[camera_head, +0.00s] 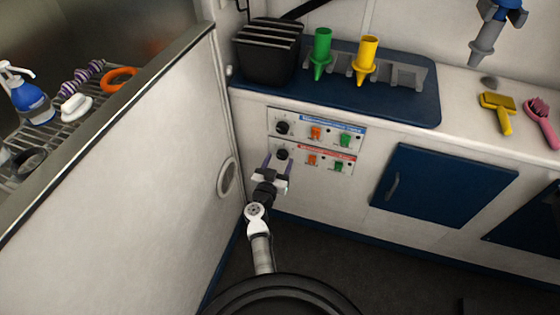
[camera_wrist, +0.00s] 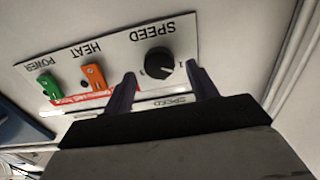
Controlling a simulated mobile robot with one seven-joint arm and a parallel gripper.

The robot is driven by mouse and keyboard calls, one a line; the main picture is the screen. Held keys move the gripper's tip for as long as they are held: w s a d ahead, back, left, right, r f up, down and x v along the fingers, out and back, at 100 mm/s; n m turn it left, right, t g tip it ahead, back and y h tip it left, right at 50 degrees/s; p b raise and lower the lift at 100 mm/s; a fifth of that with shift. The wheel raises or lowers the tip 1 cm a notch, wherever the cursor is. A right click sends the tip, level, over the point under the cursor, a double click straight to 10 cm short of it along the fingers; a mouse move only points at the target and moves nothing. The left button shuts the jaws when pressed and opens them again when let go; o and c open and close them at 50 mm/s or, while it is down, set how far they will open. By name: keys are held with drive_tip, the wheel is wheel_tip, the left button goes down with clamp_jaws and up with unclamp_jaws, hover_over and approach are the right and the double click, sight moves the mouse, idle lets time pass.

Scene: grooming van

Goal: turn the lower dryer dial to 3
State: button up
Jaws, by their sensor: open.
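The lower dryer dial (camera_head: 282,154) is a round black knob on the panel with the red stripe. My gripper (camera_head: 278,158) is open in front of this panel. In the wrist view its two dark fingers (camera_wrist: 160,77) stand on either side of the dial, with a visible gap to each side. I cannot tell their exact depth.
The upper dial (camera_head: 282,128) sits on the blue-striped panel just above. Orange (camera_head: 312,160) and green (camera_head: 338,167) switches lie right of the lower dial. A side wall (camera_head: 150,170) with a round vent (camera_head: 227,177) stands close on the left. A blue cabinet door (camera_head: 440,190) is to the right.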

drive_tip(key=shift+x, duration=0.9)
drive_tip(key=shift+c, duration=0.4)
drive_tip(key=c, duration=0.9)
